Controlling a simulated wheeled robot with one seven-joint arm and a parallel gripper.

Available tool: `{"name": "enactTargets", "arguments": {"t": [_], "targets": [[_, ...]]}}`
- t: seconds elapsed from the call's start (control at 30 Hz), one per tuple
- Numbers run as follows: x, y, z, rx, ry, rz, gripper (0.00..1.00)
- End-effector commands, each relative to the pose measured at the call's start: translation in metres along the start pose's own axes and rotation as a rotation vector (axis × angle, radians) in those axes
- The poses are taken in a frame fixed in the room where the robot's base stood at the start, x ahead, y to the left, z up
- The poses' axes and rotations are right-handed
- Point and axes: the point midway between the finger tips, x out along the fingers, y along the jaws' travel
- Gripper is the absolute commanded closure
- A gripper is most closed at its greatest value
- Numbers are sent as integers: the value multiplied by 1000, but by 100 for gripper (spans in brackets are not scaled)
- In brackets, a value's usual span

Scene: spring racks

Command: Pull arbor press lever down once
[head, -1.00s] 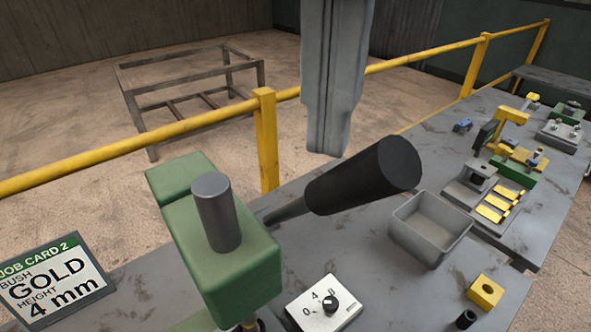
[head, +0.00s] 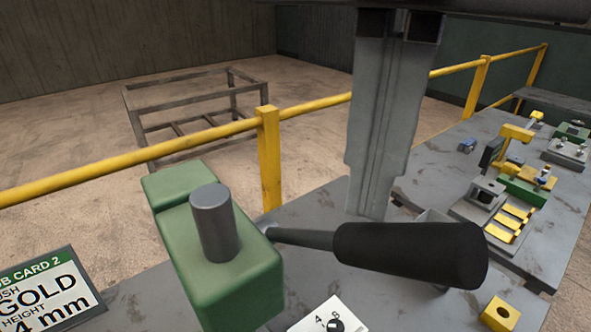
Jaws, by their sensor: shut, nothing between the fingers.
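The green arbor press (head: 222,262) stands at the near edge of the bench, with a grey ram (head: 212,225) rising from its top. Its lever (head: 410,250) has a black grip and sticks out to the right, sloping slightly down in the picture. My gripper (head: 368,214) hangs down from the top with its fingers shut and empty. The fingertips show just above and behind the black grip. I cannot tell whether they touch it. The lower part of the press is out of view.
The job card (head: 45,290), cut off at left, reads gold, 4 mm. A white dial plate (head: 318,318) lies below the lever. A yellow block (head: 500,314) sits at right. A grey bin (head: 432,215) is mostly hidden. A yellow rail (head: 268,160) runs behind the bench.

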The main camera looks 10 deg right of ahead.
Motion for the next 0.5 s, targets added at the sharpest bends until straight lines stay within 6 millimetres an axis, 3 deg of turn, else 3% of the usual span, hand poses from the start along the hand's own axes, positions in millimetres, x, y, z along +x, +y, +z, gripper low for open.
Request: {"name": "enactTargets", "arguments": {"t": [0.5], "targets": [[25, -14, -7, 3, -23, 1, 100]]}}
